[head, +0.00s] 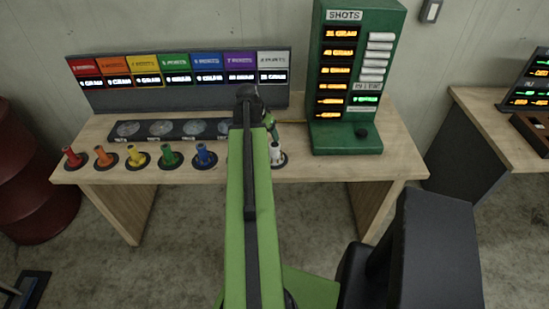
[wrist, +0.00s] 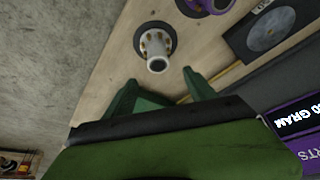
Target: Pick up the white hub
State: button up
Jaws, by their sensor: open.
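The white hub (head: 277,153) stands upright on a dark round base near the front edge of the wooden table (head: 350,168), at the right end of a row of coloured hubs. My arm partly covers this spot in the head view. In the wrist view the white hub (wrist: 157,52) shows a pale tube with gold-coloured studs around its flange. My gripper (wrist: 163,92) is open and empty, its two green fingers apart. The hub appears just beyond the fingertips, roughly centred between them and not held. In the head view, a green part of my gripper (head: 271,126) shows just above the hub.
Blue (head: 205,155), green (head: 170,156), yellow (head: 136,156), orange (head: 104,156) and red (head: 72,157) hubs stand to the left. A purple hub (wrist: 208,5) is beside the white one. A tray of discs (head: 160,130) lies behind; a green display stand (head: 345,138) is right.

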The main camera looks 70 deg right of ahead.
aim_at(273, 144)
jog(key=b+x, duration=0.6)
jog(key=x, duration=0.2)
jog(key=shift+w+f, duration=0.1)
jog(key=shift+f, duration=0.15)
jog(key=shift+r, duration=0.1)
jog(key=b+x, duration=0.2)
jog(key=a+b+x, duration=0.1)
jog(key=b+x, duration=0.2)
jog(key=shift+f, duration=0.35)
jog(key=shift+r, duration=0.2)
jog(key=shift+c, duration=0.3)
grip_shut()
